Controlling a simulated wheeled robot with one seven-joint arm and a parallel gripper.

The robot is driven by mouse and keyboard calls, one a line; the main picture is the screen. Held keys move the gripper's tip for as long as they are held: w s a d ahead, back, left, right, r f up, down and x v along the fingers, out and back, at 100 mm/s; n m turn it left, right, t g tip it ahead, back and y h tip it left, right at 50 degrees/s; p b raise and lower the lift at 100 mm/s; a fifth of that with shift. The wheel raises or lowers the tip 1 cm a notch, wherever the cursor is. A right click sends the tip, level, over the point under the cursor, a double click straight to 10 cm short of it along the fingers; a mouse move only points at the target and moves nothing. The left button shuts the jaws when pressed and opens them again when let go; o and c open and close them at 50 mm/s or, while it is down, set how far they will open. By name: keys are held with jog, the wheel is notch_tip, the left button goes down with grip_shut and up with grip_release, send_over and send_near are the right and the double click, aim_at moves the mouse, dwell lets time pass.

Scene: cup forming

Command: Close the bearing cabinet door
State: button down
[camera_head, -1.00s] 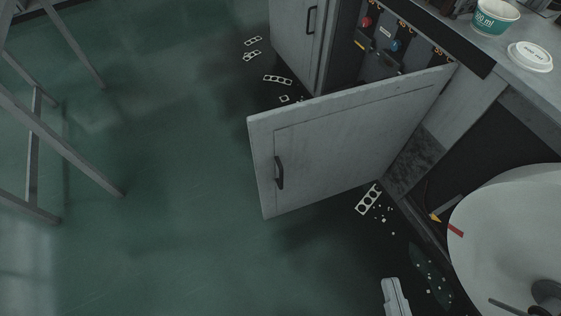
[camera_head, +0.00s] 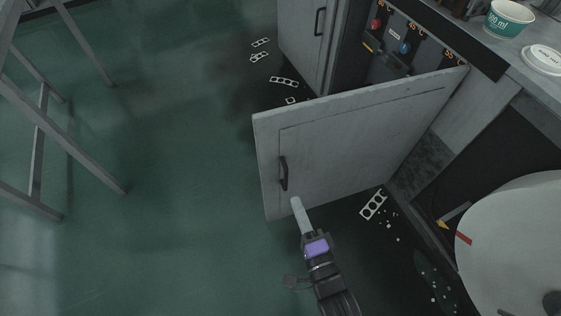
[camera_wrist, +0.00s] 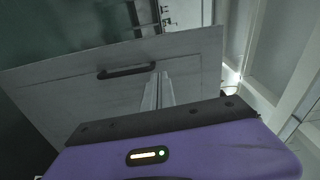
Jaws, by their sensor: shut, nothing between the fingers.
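The cabinet door (camera_head: 345,140) is grey, panelled and wide open. It juts left from the cabinet, hinged at its right end. Its dark handle (camera_head: 284,173) is near the free left edge. My gripper (camera_head: 296,201) is shut and empty, its fingertips just below and right of the handle in the head view. In the wrist view the gripper fingers (camera_wrist: 158,92) point at the door panel (camera_wrist: 60,95), just below the handle (camera_wrist: 127,71). I cannot tell whether the fingertips touch the door.
Another grey door (camera_head: 304,40) stands at the top, beside the cabinet's inner panel (camera_head: 400,45). A white round drum (camera_head: 505,225) is at the lower right. Perforated scrap strips (camera_head: 373,204) lie on the floor. A metal frame (camera_head: 60,130) stands at left; floor between is clear.

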aim_at(277, 154)
jog(key=shift+m, duration=0.3)
jog(key=x, duration=1.4)
jog(key=shift+d+b, duration=0.1)
jog(key=shift+b, duration=0.2)
